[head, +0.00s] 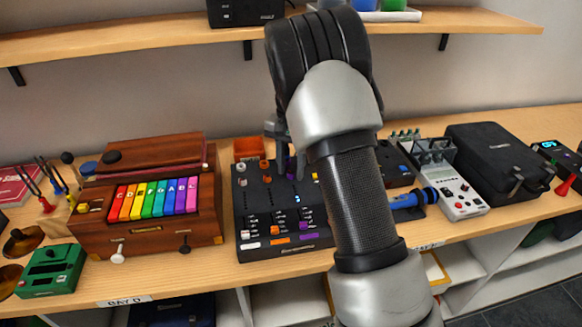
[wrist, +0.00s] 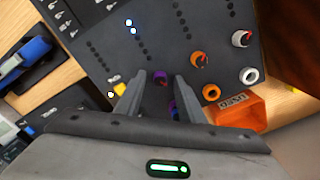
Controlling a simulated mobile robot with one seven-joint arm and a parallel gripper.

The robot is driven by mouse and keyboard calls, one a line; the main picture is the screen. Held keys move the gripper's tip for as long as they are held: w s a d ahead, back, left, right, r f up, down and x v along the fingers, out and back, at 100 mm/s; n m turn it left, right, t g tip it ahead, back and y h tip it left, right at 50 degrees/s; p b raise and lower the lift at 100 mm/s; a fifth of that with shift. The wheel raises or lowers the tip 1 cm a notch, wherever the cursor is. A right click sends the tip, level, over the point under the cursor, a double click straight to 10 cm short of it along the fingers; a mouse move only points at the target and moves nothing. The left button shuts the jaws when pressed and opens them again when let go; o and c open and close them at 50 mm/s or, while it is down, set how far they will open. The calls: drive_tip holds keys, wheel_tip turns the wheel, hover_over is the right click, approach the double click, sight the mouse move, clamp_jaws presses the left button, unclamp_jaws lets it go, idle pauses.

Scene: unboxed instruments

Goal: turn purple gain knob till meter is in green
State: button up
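A dark mixer (head: 283,243) stands on the shelf, with white, orange and purple knobs and faders. A second purple knob (wrist: 173,108) shows partly behind the right finger. On the panel, meter lights glow bluish white (wrist: 130,27); no green light shows there. In the head view my gripper (head: 291,170) points down over the mixer, largely hidden by my arm.
An orange box (wrist: 240,112) stands against the mixer's edge. A wooden keyboard instrument (head: 150,205) is to the left, with a green box (head: 50,272) in front. A blue-ended device (head: 410,199), a white pedal (head: 462,198) and a black case (head: 497,160) are to the right.

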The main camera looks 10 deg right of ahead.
drive_tip(key=shift+c, duration=0.4)
clamp_jaws()
drive_tip(key=shift+r+m, duration=0.1)
drive_tip(key=shift+m, duration=0.3)
drive_tip(key=m+p, duration=0.2)
drive_tip(key=m, duration=0.1)
drive_tip(key=shift+m, duration=0.3)
drive_tip(key=shift+m+p, duration=0.95)
drive_tip(key=shift+m, duration=1.25)
drive_tip(key=shift+o, duration=0.4)
unclamp_jaws()
